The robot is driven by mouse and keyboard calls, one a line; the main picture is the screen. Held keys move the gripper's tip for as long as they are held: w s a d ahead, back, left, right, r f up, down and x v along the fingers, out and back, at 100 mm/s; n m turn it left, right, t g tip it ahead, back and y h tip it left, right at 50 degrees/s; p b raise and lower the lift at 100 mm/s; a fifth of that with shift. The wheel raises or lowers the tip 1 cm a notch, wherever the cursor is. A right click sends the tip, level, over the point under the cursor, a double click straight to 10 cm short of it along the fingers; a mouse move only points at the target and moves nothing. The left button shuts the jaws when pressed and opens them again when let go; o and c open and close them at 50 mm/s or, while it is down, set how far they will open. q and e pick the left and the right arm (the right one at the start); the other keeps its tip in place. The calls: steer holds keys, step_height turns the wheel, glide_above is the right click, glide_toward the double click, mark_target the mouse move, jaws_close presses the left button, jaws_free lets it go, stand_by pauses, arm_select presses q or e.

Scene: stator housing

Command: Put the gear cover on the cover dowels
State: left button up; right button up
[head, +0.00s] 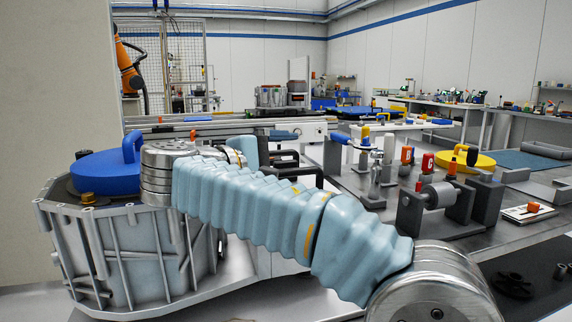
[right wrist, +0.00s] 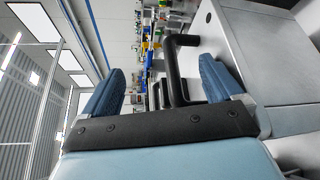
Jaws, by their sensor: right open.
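The grey ribbed stator housing (head: 130,255) stands at the left in the head view. A blue round cover with a loop handle (head: 100,170) lies on its top. A yellow round cover with a loop handle (head: 468,160) sits at the right; I cannot tell which part is the gear cover. My right gripper (head: 284,154) is partly hidden behind my arm. In the right wrist view its blue fingers (right wrist: 160,72) are apart, with a black bar handle (right wrist: 178,70) showing between or beyond them; contact cannot be told. The cover dowels cannot be made out. My left gripper is out of view.
A roller fixture (head: 437,197) and a post stand (head: 372,175) occupy the right-hand table. A dark mat (head: 535,275) with small black parts lies at the lower right.

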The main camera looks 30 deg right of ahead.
steer(key=shift+r, duration=0.15)
steer(key=shift+f, duration=0.2)
steer(key=shift+s+f+b, duration=0.15)
steer(key=shift+f+b, duration=0.35)
steer(key=shift+f, duration=0.15)
steer(key=shift+c, duration=0.8)
steer(key=shift+o, duration=0.8)
steer(key=p+v, duration=0.1)
steer(key=v, duration=1.3)
steer(key=shift+s, duration=0.1)
